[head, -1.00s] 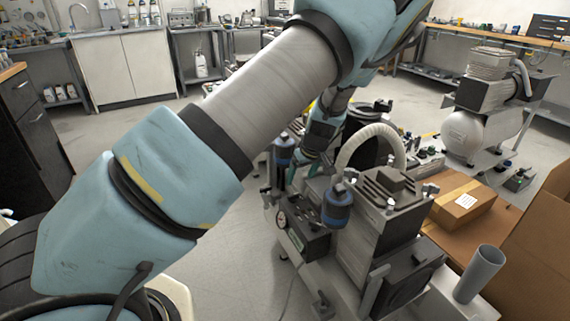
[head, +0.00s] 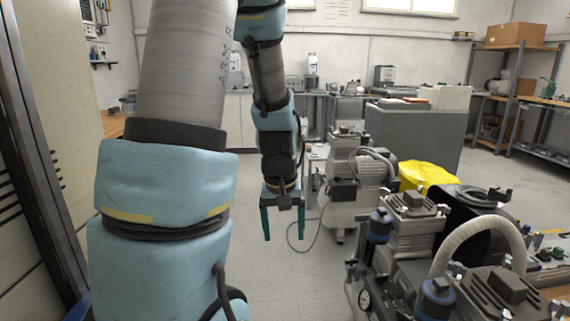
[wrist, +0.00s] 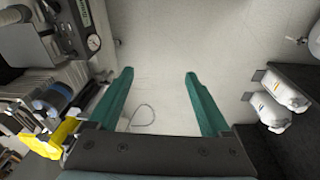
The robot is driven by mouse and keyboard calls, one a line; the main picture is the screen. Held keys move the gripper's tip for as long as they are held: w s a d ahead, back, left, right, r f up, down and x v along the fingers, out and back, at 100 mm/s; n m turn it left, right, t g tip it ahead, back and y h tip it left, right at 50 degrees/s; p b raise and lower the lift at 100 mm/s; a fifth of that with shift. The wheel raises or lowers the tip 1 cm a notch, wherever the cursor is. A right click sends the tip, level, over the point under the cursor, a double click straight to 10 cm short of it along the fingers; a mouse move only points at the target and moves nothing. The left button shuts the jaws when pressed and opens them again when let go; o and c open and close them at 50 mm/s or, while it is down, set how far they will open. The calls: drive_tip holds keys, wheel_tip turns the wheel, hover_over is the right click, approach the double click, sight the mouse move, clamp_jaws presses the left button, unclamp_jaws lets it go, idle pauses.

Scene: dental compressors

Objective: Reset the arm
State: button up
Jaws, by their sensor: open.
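My gripper (head: 282,222) hangs from my arm in the head view, pointing down over bare floor, left of the compressors. Its two green fingers are spread wide with nothing between them. In the wrist view the gripper (wrist: 159,78) is also open, with only pale floor and a thin looped hose seen past the fingers. A compressor (head: 410,225) with a grey motor block and a blue filter stands to the right of the gripper in the head view, apart from it.
Another compressor unit (head: 345,190) stands behind, its thin hose trailing on the floor. A yellow cover (head: 428,175) lies beyond the near machines. A grey cabinet (head: 415,138) stands farther back. Floor (head: 285,275) below the gripper is clear. A tall cabinet (head: 60,100) stands close on the left.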

drive_tip(key=s+a+r+m, duration=0.1)
drive_tip(key=s+a+r, duration=0.2)
drive_tip(key=s+a, duration=0.25)
wheel_tip(320, 180, up, 13)
drive_tip(key=p, duration=1.3)
drive_tip(key=shift+a+f, duration=0.2)
drive_tip(key=shift+a, duration=0.25)
drive_tip(key=shift+s, duration=0.1)
